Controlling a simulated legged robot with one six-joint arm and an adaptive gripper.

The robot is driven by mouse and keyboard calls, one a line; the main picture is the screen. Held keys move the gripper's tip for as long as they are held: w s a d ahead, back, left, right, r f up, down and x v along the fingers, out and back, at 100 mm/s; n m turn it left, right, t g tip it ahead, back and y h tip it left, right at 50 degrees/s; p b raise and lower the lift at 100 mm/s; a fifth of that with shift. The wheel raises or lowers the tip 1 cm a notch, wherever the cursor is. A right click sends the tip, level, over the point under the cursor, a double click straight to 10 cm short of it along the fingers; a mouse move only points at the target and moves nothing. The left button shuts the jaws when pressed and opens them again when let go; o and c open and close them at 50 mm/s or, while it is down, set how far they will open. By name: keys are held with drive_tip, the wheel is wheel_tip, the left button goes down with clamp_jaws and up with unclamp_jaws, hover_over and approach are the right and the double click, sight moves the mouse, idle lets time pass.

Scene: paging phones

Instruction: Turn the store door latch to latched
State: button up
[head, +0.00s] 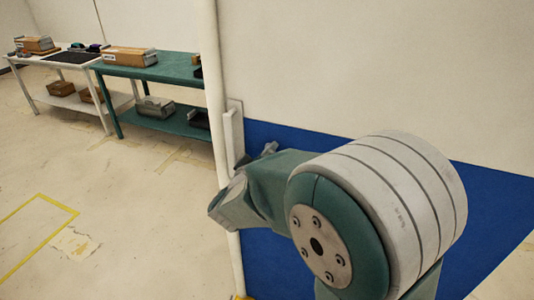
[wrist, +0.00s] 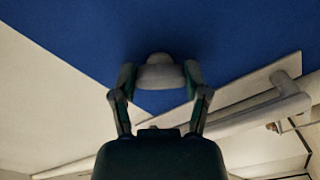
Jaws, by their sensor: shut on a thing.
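The store door shows as a cream upper panel (head: 380,60) over a blue lower panel (head: 490,190); the blue face (wrist: 90,35) fills the top of the wrist view. The latch is a rounded grey knob (wrist: 160,68) in front of the blue face. My gripper (wrist: 160,82) is shut on it, one finger on each side. In the head view my arm covers most of the gripper and latch. Which way the latch is turned I cannot tell.
A pale upright bar (head: 229,140), seemingly a pull handle, stands by the door's left edge, close to my arm. It also shows in the wrist view (wrist: 265,110). A teal bench (head: 165,70) and a white table (head: 50,75) stand back left. Open floor lies left.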

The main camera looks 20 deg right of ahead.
drive_tip(key=n, duration=0.4)
drive_tip(key=shift+a+n, duration=0.15)
drive_tip(key=shift+n, duration=1.55)
drive_tip(key=o, duration=1.2)
drive_tip(key=shift+w+f, duration=0.1)
drive_tip(key=shift+c, duration=0.2)
drive_tip(key=shift+a, duration=0.15)
